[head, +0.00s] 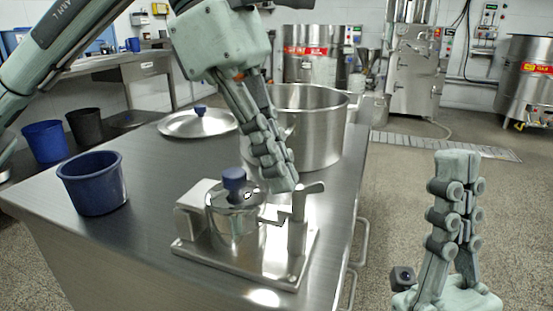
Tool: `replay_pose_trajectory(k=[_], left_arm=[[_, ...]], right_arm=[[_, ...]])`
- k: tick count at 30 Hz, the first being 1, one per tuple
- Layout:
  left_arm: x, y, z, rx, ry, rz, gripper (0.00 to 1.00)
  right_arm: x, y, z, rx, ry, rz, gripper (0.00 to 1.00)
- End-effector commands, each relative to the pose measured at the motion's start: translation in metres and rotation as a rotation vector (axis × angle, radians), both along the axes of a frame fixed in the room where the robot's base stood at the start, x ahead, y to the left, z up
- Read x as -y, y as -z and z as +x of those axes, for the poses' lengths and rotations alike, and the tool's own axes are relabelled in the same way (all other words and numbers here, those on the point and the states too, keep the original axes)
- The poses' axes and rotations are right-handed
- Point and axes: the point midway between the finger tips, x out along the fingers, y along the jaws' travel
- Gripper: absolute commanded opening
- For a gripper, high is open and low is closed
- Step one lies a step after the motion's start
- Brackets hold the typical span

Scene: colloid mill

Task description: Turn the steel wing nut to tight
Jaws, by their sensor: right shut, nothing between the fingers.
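The steel wing nut (299,204) stands on a small post at the right end of a steel fixture (240,264), with one wing pointing up and to the right. The fixture carries a small round steel pot (232,222) with a blue knob (234,181) on its lid. My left gripper (283,184) points down, its fingertips just above and behind the wing nut in the picture. Its fingers overlap from this side, so I cannot tell their gap or any contact with the nut. My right gripper (458,165) points up at the lower right, shut and empty, away from the table.
The fixture sits on a steel table (130,245). A large open steel pot (315,125) stands behind it. A lid with a blue knob (197,123) lies at the back left and a blue bucket (92,186) stands at the left. Floor is open right of the table.

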Motion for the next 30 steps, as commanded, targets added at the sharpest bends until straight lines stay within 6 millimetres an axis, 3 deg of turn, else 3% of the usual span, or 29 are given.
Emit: replay_pose_trajectory(k=[6, 13, 23, 30], left_arm=[[0.0, 0.0, 0.0, 0.001, 0.0, -0.001, 0.0], [0.0, 0.0, 0.0, 0.0, -0.001, -0.001, 0.28], [-0.001, -0.004, 0.001, 0.001, -0.003, -0.001, 0.28], [-0.015, -0.04, 0.005, 0.003, -0.005, -0.003, 0.28]], right_arm=[[0.0, 0.0, 0.0, 0.001, 0.0, 0.0, 0.0], [0.0, 0.0, 0.0, 0.001, -0.001, 0.001, 0.0], [0.0, 0.0, 0.0, 0.002, 0.001, -0.004, 0.0], [0.0, 0.0, 0.0, 0.002, 0.0, -0.003, 0.0]])
